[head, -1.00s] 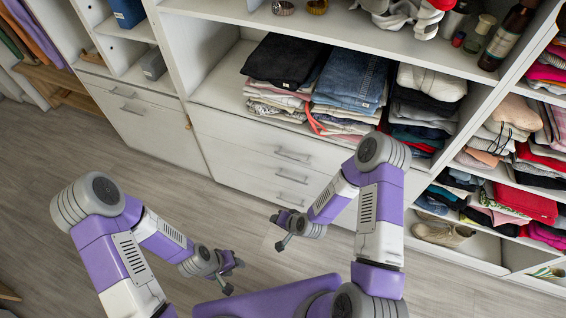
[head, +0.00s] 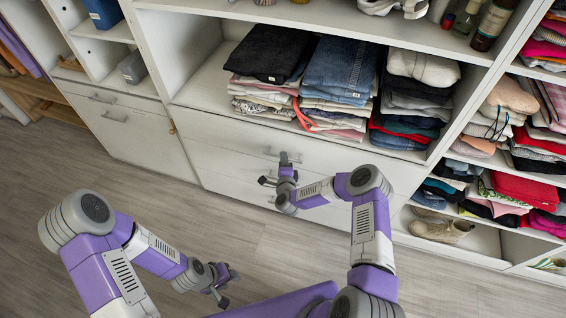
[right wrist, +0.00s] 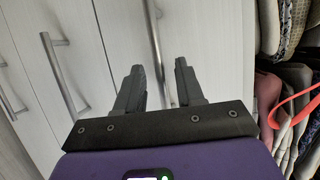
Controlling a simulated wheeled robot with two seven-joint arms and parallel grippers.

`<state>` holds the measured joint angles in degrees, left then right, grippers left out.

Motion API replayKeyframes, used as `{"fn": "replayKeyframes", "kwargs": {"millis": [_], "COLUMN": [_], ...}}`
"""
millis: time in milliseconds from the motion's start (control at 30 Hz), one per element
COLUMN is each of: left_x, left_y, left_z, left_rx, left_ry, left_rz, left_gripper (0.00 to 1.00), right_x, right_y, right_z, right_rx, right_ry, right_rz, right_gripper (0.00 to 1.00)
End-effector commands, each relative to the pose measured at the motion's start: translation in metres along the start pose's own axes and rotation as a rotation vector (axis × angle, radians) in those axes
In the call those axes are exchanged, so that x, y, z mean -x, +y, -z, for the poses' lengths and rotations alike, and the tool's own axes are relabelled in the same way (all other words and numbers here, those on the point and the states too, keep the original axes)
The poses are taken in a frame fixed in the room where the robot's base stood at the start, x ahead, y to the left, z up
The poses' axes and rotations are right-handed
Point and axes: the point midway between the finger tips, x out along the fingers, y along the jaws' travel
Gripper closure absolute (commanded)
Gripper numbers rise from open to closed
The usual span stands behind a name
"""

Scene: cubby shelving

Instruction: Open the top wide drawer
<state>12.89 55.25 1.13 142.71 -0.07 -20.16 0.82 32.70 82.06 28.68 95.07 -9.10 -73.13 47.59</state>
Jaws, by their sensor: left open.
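The top wide drawer (head: 225,138) is a pale wood-grain front under the folded-clothes shelf, and it looks shut. Its bar handle (head: 276,152) is partly hidden by my right gripper (head: 274,170), which is at the drawer front. In the right wrist view, my right gripper (right wrist: 158,85) is open, and the top drawer's handle (right wrist: 153,40) runs down into the gap between its fingers. I cannot tell how deep the handle sits or whether it is touched. My left gripper (head: 230,287) is open and empty above the floor, away from the drawers.
A lower drawer handle (right wrist: 64,75) shows left of my right gripper. Folded jeans (head: 345,70) and other clothes fill the shelf above the drawers. A cabinet (head: 130,125) stands to the left. Open shelves with clothes and shoes (head: 440,230) stand right. The floor (head: 60,165) is clear.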

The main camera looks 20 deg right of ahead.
Motion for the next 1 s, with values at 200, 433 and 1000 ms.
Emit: {"fn": "replayKeyframes", "kwargs": {"millis": [200, 433, 1000], "left_x": [-0.0036, -0.0032, -0.0032], "left_y": [-0.0013, -0.0011, -0.0012], "left_z": [0.0001, 0.0001, 0.0001], "left_rx": [0.000, 0.000, 0.000], "left_ry": [0.000, 0.000, 0.000], "left_rz": [0.000, 0.000, 0.000], "left_gripper": [0.57, 0.57, 0.57], "right_x": [-0.0102, -0.0100, -0.0098], "right_y": [0.0003, -0.0001, -0.0002], "right_z": [-0.0006, -0.0006, -0.0006], "right_rx": [0.000, 0.001, 0.002], "right_ry": [-0.001, -0.002, -0.001], "right_rz": [-0.002, -0.002, -0.001], "right_gripper": [0.62, 0.67, 1.00]}}
